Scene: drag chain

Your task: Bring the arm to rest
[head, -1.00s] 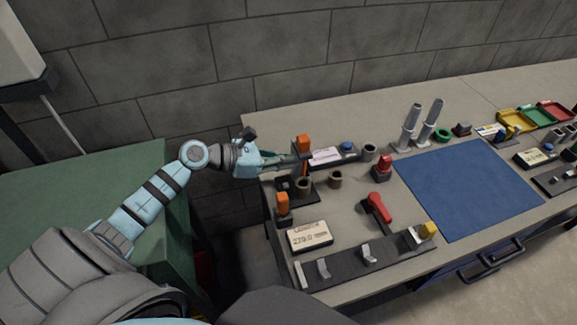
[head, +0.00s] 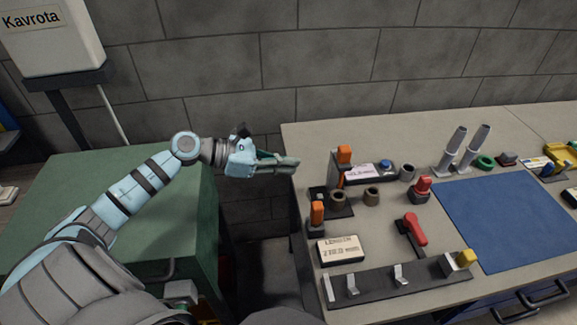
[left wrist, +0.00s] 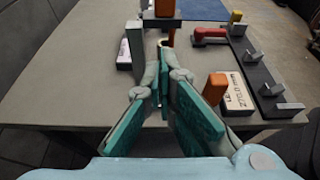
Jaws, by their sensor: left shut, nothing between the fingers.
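My left arm reaches in from the left in the head view. My left gripper (head: 291,162) is at the left edge of the workbench (head: 322,137), to the left of the upper orange-topped post (head: 344,154) and apart from it. Its fingers are shut and hold nothing. In the left wrist view the teal-padded fingers (left wrist: 165,72) point toward the bench, with an orange-topped fixture (left wrist: 164,8) beyond the tips. My right gripper is not in view.
The bench carries a second orange-topped part (head: 317,213), a red lever (head: 414,229), a display box (head: 341,249), a dark rail (head: 372,286), and a blue mat (head: 505,218). A green cabinet (head: 110,180) stands below my left arm. A gap separates it from the bench.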

